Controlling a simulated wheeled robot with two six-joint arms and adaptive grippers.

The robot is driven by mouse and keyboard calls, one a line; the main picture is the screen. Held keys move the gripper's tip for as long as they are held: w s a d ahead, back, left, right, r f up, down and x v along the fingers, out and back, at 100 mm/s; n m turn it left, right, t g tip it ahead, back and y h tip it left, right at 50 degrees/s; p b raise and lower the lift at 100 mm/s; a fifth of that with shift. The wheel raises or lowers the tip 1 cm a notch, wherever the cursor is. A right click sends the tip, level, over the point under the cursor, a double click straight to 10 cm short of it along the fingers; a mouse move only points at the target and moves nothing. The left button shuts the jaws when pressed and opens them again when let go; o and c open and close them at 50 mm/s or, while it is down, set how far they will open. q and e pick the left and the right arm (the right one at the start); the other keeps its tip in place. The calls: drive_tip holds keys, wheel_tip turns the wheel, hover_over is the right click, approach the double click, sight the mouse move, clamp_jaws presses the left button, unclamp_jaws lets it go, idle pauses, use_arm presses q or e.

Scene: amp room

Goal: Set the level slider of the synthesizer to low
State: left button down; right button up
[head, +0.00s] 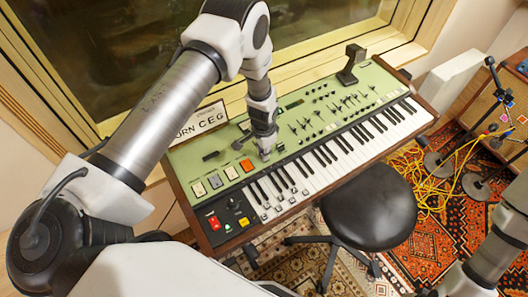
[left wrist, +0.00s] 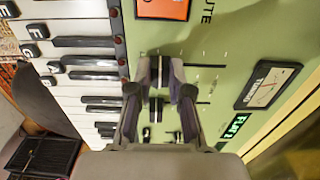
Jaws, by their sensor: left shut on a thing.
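The synthesizer (head: 330,118) has a green panel with black and white keys along its front. My left gripper (head: 265,152) points down at the panel's left part, just behind the keys. In the left wrist view my left gripper (left wrist: 160,88) is shut on a dark slider cap (left wrist: 160,70) with a pale stripe. Two similar caps, one of them this near cap (left wrist: 156,108), sit close by in a row. Their labels are hidden or unreadable, so I cannot read which one is the level slider. My right gripper is out of view; only part of that arm shows.
An orange button (left wrist: 163,8) and a small meter (left wrist: 268,84) flank the sliders. A black stool (head: 370,210) stands in front of the keys. A white card (head: 202,122) with letters stands behind the panel. Yellow cables (head: 432,180) lie on the rug at the right.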

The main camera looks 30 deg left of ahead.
use_arm(q)
drive_tip(key=shift+w+a+f+b, duration=0.35)
drive_tip(key=shift+w+a+b, duration=0.05)
drive_tip(key=shift+a+b, duration=0.15)
drive_tip(key=shift+w+a+r, duration=0.1)
drive_tip(key=shift+w+a, duration=0.05)
drive_tip(key=shift+a, duration=0.15)
drive_tip(key=shift+a+r, duration=0.1)
drive_tip(key=shift+r, duration=0.05)
drive_tip(key=c, duration=1.1)
unclamp_jaws()
drive_tip(key=shift+w, duration=0.2)
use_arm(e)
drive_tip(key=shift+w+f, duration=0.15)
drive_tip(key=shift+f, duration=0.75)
use_arm(q)
drive_tip(key=shift+r, duration=0.15)
wheel_tip(320, 180, up, 12)
drive_tip(key=shift+f, duration=0.25)
